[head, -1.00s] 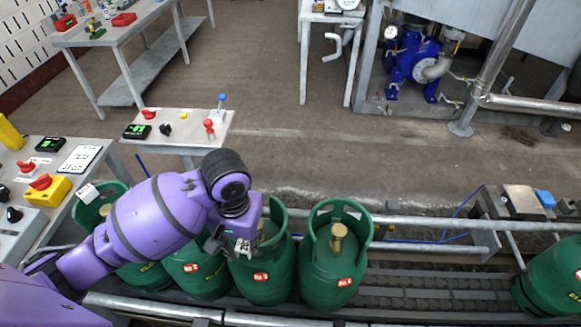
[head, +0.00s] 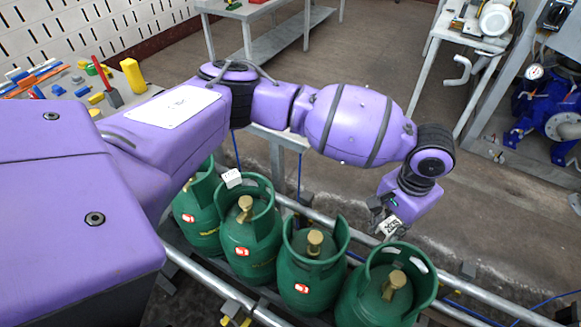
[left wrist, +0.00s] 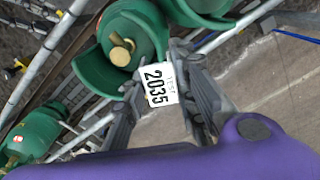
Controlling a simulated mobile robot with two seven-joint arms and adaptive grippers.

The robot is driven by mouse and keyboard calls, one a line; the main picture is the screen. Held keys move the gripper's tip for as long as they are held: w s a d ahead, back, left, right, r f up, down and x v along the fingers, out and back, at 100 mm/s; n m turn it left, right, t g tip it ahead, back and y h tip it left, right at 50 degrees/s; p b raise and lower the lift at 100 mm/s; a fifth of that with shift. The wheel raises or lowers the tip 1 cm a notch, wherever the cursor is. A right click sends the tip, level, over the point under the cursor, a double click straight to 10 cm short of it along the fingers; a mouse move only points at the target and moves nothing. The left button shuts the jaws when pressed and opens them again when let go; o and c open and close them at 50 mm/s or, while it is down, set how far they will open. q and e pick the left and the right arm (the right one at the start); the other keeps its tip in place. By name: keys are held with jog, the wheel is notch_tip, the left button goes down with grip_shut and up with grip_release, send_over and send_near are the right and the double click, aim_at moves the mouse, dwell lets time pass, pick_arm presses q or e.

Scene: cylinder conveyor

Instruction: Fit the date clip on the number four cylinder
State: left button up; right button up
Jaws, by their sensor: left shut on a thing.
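My left gripper (head: 386,211) is shut on a white date clip (head: 391,228). In the left wrist view the clip (left wrist: 161,85) reads "TEST 2035" between the two fingers. The gripper hangs just above the back rim of the rightmost green cylinder (head: 375,308) in the head view. That cylinder has an open-topped collar and a brass valve. I cannot tell whether the clip touches the collar. Three more green cylinders (head: 312,275) stand to its left. Their red labels are too small to read, so I cannot tell which is number four. My right gripper is out of view.
Another white clip (head: 231,178) sits on a collar rim further left. A conveyor rail (head: 480,282) runs behind the cylinders. A bench with tools (head: 75,90) stands at the left. Blue pump machinery (head: 555,115) is at the far right.

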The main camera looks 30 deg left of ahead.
pick_arm(q)
jog(key=shift+r+p, duration=0.1)
jog(key=shift+p, duration=0.3)
jog(key=f, duration=0.4)
jog(key=shift+s+f+b, duration=0.2)
jog(key=shift+f+b, duration=0.2)
jog(key=shift+f, duration=0.75)
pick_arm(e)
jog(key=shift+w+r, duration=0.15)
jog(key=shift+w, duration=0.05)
pick_arm(q)
jog(key=shift+w, duration=0.15)
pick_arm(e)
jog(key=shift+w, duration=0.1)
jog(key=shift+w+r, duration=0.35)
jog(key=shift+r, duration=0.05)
